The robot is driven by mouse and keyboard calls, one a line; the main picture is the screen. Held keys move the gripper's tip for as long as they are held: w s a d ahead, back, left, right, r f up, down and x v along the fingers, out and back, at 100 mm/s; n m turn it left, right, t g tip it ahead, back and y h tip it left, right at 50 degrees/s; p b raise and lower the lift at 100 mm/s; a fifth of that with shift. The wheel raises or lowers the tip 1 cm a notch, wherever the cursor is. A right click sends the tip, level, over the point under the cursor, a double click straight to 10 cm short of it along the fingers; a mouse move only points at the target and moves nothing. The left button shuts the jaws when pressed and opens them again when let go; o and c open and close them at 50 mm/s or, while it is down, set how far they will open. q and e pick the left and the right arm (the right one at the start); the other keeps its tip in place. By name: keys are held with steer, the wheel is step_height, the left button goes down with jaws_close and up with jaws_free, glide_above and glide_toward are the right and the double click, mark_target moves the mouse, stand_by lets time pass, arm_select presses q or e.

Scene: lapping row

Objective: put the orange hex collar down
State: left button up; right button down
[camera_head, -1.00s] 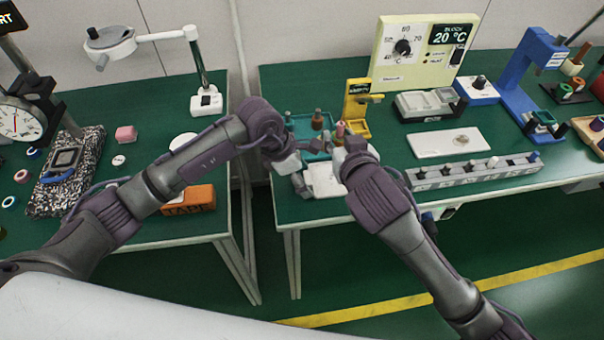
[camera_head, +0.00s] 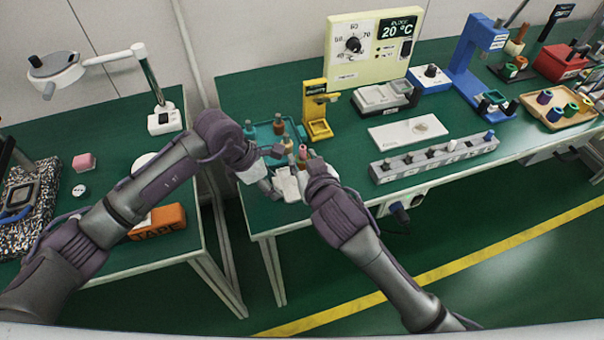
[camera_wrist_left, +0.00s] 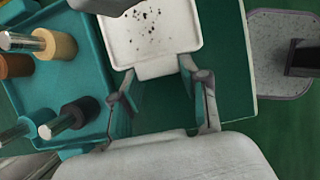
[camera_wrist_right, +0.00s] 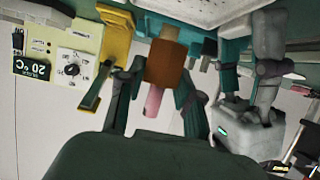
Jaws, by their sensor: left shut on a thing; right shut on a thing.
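My right gripper (camera_wrist_right: 155,95) is shut on an orange-brown faceted collar (camera_wrist_right: 168,66), taken as the orange hex collar. A pink end (camera_wrist_right: 153,101) sticks out on one side of it and a tan stub (camera_wrist_right: 170,33) on the other. In the head view its pink top (camera_head: 302,151) shows beside the teal tray (camera_head: 262,134). My left gripper (camera_wrist_left: 165,95) is shut on the tab of a white speckled dish (camera_wrist_left: 150,38), close to the right gripper. The collar's underside and any contact below are hidden.
Several pegs stand in the teal tray, including a tan one (camera_wrist_left: 55,44) and a black one (camera_wrist_left: 80,113). A yellow stand (camera_head: 317,112) is just behind. A grey slotted rail (camera_head: 435,158) and white plate (camera_head: 407,130) lie to the right. The table's front edge is close.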

arm_select(q)
steer(key=shift+f, duration=0.1)
arm_select(e)
steer(key=shift+f, duration=2.35)
steer(key=shift+f, duration=0.15)
arm_select(q)
steer(key=shift+s, duration=0.1)
arm_select(e)
steer(key=c, duration=0.8)
jaws_free()
steer(key=shift+o, duration=0.2)
steer(key=shift+s+r, duration=0.1)
steer(key=shift+r, duration=0.1)
steer(key=v, duration=1.1)
steer(key=shift+s, duration=0.35)
steer(key=shift+d+r, duration=0.1)
